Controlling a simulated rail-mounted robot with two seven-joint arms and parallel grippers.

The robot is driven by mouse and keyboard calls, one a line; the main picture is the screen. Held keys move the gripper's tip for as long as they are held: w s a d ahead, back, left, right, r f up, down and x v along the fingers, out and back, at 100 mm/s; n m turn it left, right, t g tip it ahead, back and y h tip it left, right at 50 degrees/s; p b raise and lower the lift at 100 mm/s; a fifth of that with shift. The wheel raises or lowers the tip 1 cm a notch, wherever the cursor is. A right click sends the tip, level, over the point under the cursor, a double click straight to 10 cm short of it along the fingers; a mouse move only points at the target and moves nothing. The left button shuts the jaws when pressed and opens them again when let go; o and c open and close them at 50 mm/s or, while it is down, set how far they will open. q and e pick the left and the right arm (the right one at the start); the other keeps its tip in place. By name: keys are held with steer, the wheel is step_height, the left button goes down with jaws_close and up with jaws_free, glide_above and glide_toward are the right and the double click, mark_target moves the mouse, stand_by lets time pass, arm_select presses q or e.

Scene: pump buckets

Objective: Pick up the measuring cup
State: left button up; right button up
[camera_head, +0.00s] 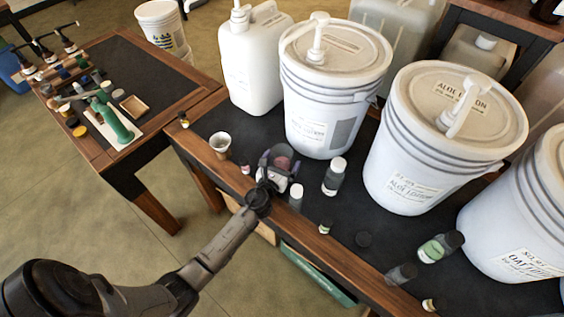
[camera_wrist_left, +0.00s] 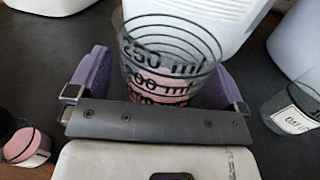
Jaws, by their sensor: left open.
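The measuring cup is clear with black ring lines and ml marks and shows pink in its lower part. In the left wrist view the cup (camera_wrist_left: 165,62) stands between the two purple-padded fingers of my left gripper (camera_wrist_left: 158,78). In the head view the cup (camera_head: 284,162) is on the dark table top near its front edge, partly hidden by my left gripper (camera_head: 276,167). The gripper is open, with a finger on each side of the cup. I cannot tell whether either finger touches it. My right gripper is not in view.
Large white pump buckets (camera_head: 325,103) and a white jug (camera_head: 254,70) stand behind the cup. A side table (camera_head: 140,75) holds bottles and a green tool.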

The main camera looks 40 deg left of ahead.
mark_target(282, 145)
arm_select(q)
steer(key=shift+c, duration=0.3)
steer(key=c, duration=1.1)
steer(key=shift+o, duration=0.2)
step_height(282, 145, up, 9)
steer(key=p, duration=0.6)
steer(key=shift+f, duration=0.15)
steer(key=shift+r+p, duration=0.5)
steer(key=shift+r, duration=0.15)
